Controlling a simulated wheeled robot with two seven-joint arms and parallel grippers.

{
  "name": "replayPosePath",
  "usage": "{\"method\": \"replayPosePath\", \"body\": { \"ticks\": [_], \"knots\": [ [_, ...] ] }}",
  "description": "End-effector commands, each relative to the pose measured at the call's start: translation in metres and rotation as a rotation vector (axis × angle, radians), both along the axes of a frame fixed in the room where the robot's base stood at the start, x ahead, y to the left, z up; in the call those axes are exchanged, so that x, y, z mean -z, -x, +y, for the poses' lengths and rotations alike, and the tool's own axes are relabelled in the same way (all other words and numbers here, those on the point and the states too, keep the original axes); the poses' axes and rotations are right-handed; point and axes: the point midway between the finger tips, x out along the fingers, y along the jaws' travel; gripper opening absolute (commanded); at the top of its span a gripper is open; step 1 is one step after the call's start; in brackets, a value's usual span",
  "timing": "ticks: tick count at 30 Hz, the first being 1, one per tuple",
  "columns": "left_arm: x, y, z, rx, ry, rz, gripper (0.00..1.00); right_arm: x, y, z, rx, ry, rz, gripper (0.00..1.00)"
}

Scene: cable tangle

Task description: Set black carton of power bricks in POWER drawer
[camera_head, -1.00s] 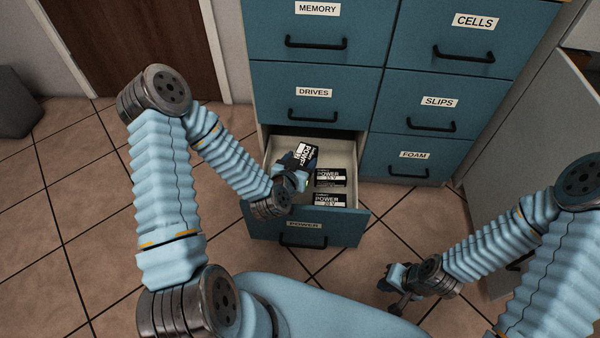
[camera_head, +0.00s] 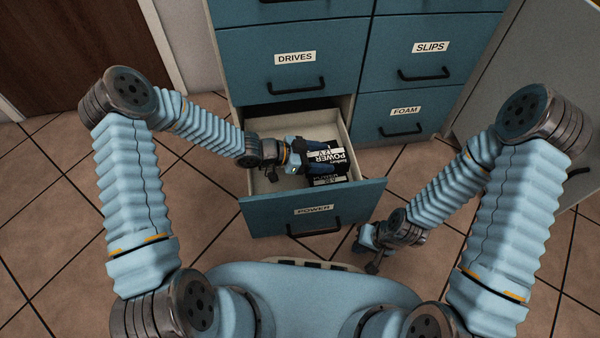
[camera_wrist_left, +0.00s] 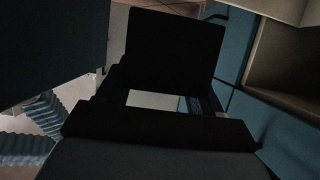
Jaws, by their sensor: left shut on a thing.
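The POWER drawer (camera_head: 262,213) is pulled open at the bottom of the blue cabinet. My left gripper (camera_head: 308,160) is inside the drawer's opening and shut on a black carton (camera_head: 325,152) with a white POWER label, tilted. In the left wrist view the carton (camera_wrist_left: 175,48) is a dark block between the fingers. Below it another black carton with a white label (camera_head: 330,181) shows in part. Whether the held carton touches it or the drawer floor I cannot tell. My right gripper (camera_head: 368,250) hangs low, right of the drawer; its jaws are too small to judge.
Closed drawers marked DRIVES (camera_head: 294,85), SLIPS (camera_head: 428,70) and FOAM (camera_head: 405,125) stand above and right of the open drawer. A brown door (camera_head: 75,50) is at the back left, with tiled floor around.

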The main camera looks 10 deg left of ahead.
Motion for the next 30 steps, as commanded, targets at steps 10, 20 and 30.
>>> {"method": "replayPosePath", "body": {
  "ticks": [10,20,30],
  "knots": [
    [0.034,-0.003,0.062,0.018,0.001,-0.003,0.21,0.007,0.000,0.000,0.000,-0.001,0.001,0.00],
    [0.088,-0.004,0.125,0.022,0.003,-0.002,0.21,0.019,0.000,0.001,-0.001,-0.003,0.002,0.00],
    [0.119,-0.003,0.141,0.022,0.005,-0.001,0.21,0.026,0.000,0.001,0.000,-0.003,0.000,0.00]
  ]
}}
